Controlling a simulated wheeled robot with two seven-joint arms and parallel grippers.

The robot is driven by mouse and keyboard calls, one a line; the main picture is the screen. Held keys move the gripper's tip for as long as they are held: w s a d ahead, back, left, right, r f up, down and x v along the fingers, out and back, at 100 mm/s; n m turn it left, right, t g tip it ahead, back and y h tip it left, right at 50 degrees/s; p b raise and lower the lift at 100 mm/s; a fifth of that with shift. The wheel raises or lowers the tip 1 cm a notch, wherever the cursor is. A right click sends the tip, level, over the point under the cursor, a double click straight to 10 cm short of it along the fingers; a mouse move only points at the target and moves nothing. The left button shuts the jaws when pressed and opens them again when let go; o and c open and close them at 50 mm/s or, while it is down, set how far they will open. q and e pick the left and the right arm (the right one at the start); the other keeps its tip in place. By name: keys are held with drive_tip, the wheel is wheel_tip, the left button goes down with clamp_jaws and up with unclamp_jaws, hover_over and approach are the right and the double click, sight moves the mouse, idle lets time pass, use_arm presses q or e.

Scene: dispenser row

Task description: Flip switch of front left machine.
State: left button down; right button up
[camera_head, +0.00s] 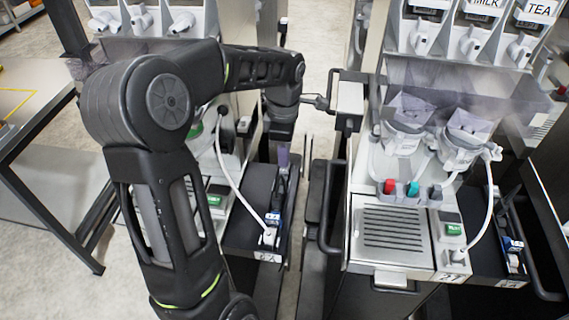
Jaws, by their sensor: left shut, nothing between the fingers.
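The front left machine stands left of centre, largely hidden behind my left arm. A small green switch-like part (217,197) shows on its front beside the arm. My left gripper (282,132) hangs at the end of the dark arm, above the right side of this machine. It is shut and empty, apart from the green part. Its fingertips are hard to make out against the dark parts. My right gripper is not in view.
A similar machine (392,245) with red and teal knobs, a grille and a green part (453,229) stands at right. A pale box on a dark bracket (349,101) is close to my wrist. A narrow floor gap separates the machines. A table (20,110) stands at left.

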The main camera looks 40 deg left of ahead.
sight(284, 170)
use_arm(q)
wheel_tip(284, 170, up, 4)
drive_tip(key=p, duration=0.2)
drive_tip(key=shift+r+p, duration=0.25)
drive_tip(key=shift+p, duration=0.1)
idle(0.5)
